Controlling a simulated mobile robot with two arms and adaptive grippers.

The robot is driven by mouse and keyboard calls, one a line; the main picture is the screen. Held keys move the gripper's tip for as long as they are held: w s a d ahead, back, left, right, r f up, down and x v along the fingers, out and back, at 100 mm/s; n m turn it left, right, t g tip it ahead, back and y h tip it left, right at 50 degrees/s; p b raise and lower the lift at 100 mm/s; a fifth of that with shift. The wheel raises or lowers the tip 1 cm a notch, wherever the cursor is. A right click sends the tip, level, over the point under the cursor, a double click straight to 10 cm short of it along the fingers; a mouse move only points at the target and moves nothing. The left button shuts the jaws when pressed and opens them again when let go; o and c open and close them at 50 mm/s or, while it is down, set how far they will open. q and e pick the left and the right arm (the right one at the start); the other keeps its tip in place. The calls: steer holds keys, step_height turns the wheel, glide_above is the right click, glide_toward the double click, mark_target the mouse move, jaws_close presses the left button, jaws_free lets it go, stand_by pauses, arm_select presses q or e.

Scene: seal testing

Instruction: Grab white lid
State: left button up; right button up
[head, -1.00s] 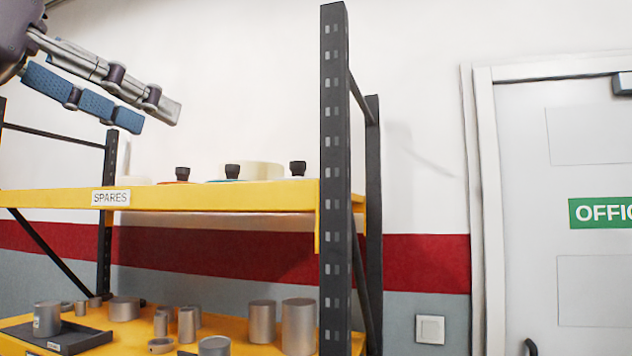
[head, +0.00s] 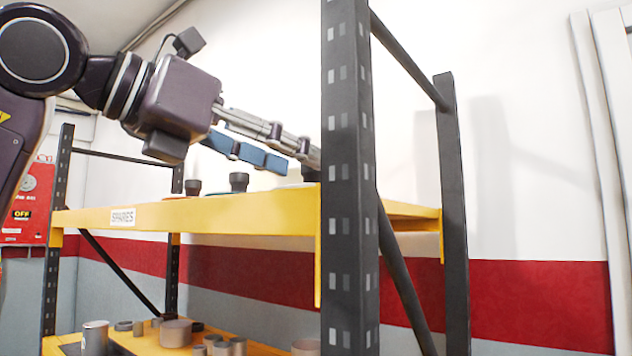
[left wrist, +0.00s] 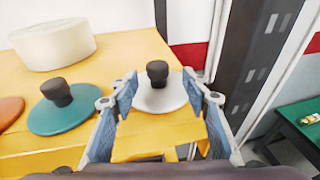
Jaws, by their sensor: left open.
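The white lid (left wrist: 150,101) with a black knob lies flat on the yellow top shelf in the left wrist view, near the shelf's right end. My left gripper (left wrist: 163,92) is open. In the left wrist view its two blue-padded fingers stand on either side of the lid, with the knob between them; I cannot tell whether they touch the rim. In the head view the left gripper (head: 290,158) reaches right, low over the shelf, its tips by the dark post. The lid is mostly hidden there. My right gripper is not in view.
A teal lid (left wrist: 72,120), an orange lid (left wrist: 10,110) and a white round block (left wrist: 55,48) share the shelf, left of the white lid. A dark rack post (head: 349,200) stands close to the right. Several metal cylinders stand on the lower shelf (head: 60,344).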

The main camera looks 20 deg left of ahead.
mark_target(304, 166)
arm_select(q)
steer(key=p+x, duration=0.2)
steer(key=x, duration=0.3)
steer(key=shift+w+a, duration=0.15)
steer(key=c, duration=0.8)
jaws_close()
steer(key=shift+r, duration=0.1)
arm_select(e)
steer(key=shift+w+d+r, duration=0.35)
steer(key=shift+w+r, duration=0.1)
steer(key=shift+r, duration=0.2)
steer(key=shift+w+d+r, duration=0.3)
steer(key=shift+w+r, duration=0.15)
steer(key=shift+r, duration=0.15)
